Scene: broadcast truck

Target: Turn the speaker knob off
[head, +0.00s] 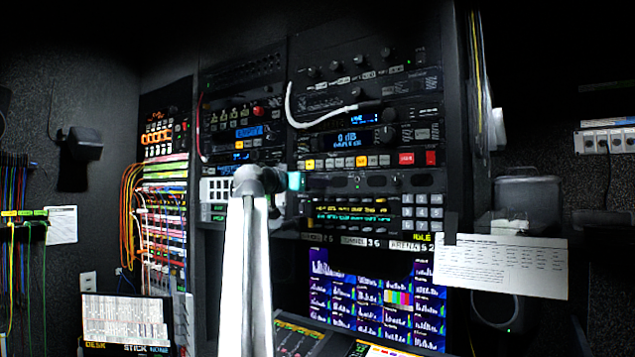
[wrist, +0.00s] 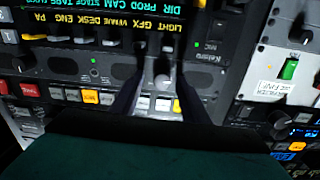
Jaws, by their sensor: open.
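A small grey knob (wrist: 162,78) sits on a dark rack panel with speaker grilles (wrist: 60,68). The wrist view shows this panel upside down. My gripper (wrist: 160,70) is open, with one dark finger on each side of the knob. I cannot tell whether the fingers touch it. In the head view the same speaker panel (head: 377,181) runs across the middle of the rack. My arm hides its left end and the knob there. I cannot read the knob's setting.
Lit button rows (head: 362,161) lie above the panel and a yellow-green display (head: 350,208) below it. A paper sheet (head: 500,265) juts out at the right. A desk with controls (head: 300,338) stands below.

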